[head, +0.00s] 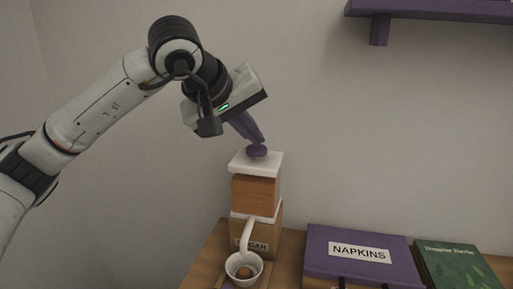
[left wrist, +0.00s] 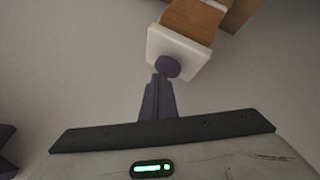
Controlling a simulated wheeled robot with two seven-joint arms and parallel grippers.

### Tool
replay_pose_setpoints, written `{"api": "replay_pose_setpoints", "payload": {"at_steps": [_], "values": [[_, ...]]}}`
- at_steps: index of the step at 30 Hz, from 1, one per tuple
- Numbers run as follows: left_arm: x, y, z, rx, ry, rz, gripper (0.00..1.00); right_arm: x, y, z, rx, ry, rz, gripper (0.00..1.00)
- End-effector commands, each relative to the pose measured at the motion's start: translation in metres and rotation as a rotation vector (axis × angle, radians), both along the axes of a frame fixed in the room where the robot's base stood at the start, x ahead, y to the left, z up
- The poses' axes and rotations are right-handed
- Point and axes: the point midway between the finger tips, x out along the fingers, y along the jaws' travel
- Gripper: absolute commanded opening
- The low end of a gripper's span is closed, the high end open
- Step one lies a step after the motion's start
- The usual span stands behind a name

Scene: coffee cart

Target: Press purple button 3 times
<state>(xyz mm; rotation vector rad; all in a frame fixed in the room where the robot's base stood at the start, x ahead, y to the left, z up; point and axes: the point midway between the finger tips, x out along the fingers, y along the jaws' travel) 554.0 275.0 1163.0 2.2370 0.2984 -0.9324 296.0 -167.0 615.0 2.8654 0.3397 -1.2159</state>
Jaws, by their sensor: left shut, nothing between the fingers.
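The purple button (head: 257,151) is a round knob on the white top plate (head: 240,166) of a wooden dispenser (head: 256,194). In the left wrist view the button (left wrist: 168,66) shows on the white plate (left wrist: 196,60). My left gripper (head: 256,141) is shut and empty, its purple fingers pointing down. Its fingertips are right at the button's top; I cannot tell whether they touch it. In the left wrist view the closed fingers (left wrist: 159,80) end just beside the button. My right gripper is not in view.
A small white cup (head: 232,266) with brown contents stands under the dispenser's white spout (head: 246,238). A purple napkins box (head: 325,262) and a green book (head: 455,262) lie to the right on the wooden counter (head: 205,262). A purple shelf (head: 430,10) hangs at upper right.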

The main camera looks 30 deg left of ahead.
Motion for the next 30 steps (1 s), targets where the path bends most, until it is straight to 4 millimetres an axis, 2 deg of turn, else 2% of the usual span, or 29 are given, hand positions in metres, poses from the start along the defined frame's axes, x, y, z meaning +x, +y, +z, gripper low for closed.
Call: {"api": "replay_pose_setpoints", "payload": {"at_steps": [30], "values": [[0.0, 0.0, -0.013, 0.001, 0.006, -0.001, 0.0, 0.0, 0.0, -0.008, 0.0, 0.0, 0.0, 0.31]]}}
